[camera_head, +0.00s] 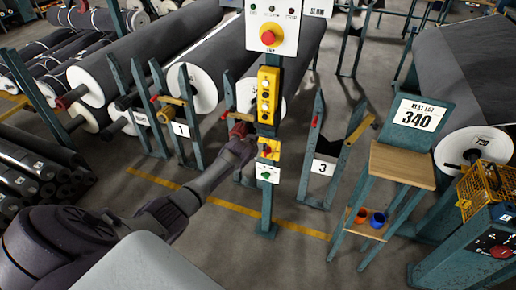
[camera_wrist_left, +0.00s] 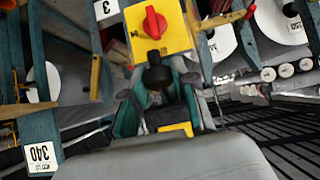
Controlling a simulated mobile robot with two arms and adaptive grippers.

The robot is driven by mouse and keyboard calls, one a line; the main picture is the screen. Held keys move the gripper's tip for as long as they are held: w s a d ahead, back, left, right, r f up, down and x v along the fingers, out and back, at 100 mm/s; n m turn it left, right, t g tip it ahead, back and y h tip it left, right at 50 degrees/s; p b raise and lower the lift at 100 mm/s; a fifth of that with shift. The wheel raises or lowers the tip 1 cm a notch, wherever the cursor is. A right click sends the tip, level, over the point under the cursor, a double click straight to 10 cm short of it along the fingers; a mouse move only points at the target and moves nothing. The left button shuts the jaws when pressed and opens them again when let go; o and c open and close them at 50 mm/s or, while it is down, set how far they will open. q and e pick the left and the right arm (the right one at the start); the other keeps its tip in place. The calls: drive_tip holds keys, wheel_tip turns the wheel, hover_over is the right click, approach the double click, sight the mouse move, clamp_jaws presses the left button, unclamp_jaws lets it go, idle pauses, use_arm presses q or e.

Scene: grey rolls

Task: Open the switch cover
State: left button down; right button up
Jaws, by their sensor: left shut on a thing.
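The yellow switch cover (camera_head: 275,155), with a red rotary knob, is on the teal post, under a yellow button box. It also shows at the top of the left wrist view (camera_wrist_left: 182,40), with the red knob (camera_wrist_left: 154,22) on its face. My left gripper (camera_head: 249,147) reaches in from the left, level with the cover. In the left wrist view its dark fingertips (camera_wrist_left: 157,76) are shut at the cover's edge. The gripped part is mostly hidden between them. The cover looks closed against its box. My right gripper is out of view.
The button box (camera_head: 268,95) and a red stop button (camera_head: 268,38) sit above on the same post. A small box with a green mark (camera_head: 268,174) is below. Roll stands are behind, and a wooden-topped stand (camera_head: 403,165) is to the right.

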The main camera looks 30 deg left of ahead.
use_arm(q)
drive_tip(key=shift+w+a+r, duration=0.1)
drive_tip(key=shift+w+r, duration=0.15)
drive_tip(key=shift+r, duration=0.2)
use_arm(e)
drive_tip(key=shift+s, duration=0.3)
use_arm(q)
drive_tip(key=c, duration=1.2)
unclamp_jaws()
drive_tip(key=shift+o, duration=1.2)
drive_tip(key=shift+f, duration=0.15)
drive_tip(key=shift+o, duration=0.2)
drive_tip(key=shift+f, duration=0.2)
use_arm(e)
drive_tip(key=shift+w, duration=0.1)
use_arm(q)
drive_tip(key=shift+s, duration=0.1)
drive_tip(key=v, duration=1.2)
